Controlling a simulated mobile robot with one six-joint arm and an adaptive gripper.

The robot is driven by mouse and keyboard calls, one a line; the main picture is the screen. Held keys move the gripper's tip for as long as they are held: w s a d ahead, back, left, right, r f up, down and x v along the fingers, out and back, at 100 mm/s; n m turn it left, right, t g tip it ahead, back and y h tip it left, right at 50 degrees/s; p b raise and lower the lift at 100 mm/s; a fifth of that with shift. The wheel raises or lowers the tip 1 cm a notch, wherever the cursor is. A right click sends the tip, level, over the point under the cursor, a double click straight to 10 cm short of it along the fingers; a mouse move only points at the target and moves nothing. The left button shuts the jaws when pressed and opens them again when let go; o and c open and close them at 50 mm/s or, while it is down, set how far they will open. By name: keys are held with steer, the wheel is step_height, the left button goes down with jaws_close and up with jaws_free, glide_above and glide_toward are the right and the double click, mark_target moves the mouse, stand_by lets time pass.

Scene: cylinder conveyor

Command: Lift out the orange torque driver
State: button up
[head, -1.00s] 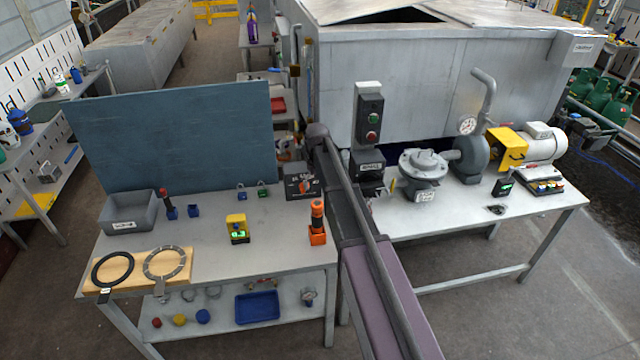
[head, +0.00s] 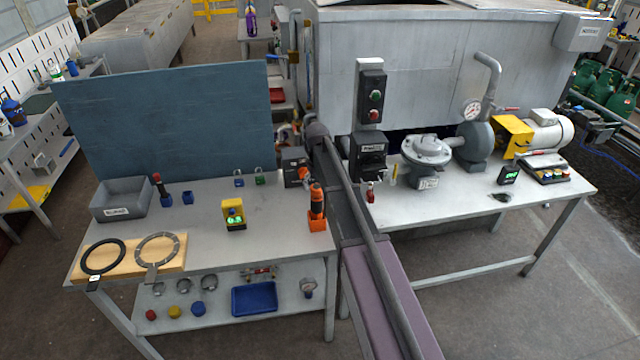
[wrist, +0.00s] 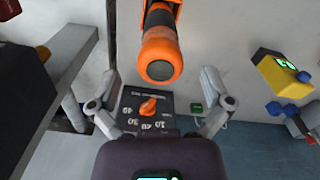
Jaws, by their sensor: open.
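The orange torque driver (head: 317,203), orange with black bands, stands upright in an orange holder (head: 317,225) at the right front of the left table. In the wrist view the driver's round orange end (wrist: 160,58) faces the camera, just beyond the fingertips and centred between them. My gripper (wrist: 160,86) is open with nothing between its fingers, one finger to each side. The driver's lower part is hidden in the wrist view. I cannot make out the gripper clearly in the head view.
A black dial box with an orange knob (wrist: 148,107) lies behind the driver. A yellow device with a green display (head: 233,214) stands left of it on the table. A blue board (head: 165,120) rises at the back. A pump (head: 428,150) stands on the right table.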

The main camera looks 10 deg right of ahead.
steer(key=shift+f+b, duration=1.8)
steer(key=shift+f, duration=0.25)
steer(key=c, duration=1.4)
steer(key=shift+o, duration=0.2)
steer(key=shift+r, duration=0.1)
steer(key=shift+r+p, duration=3.65)
steer(key=shift+p, duration=0.1)
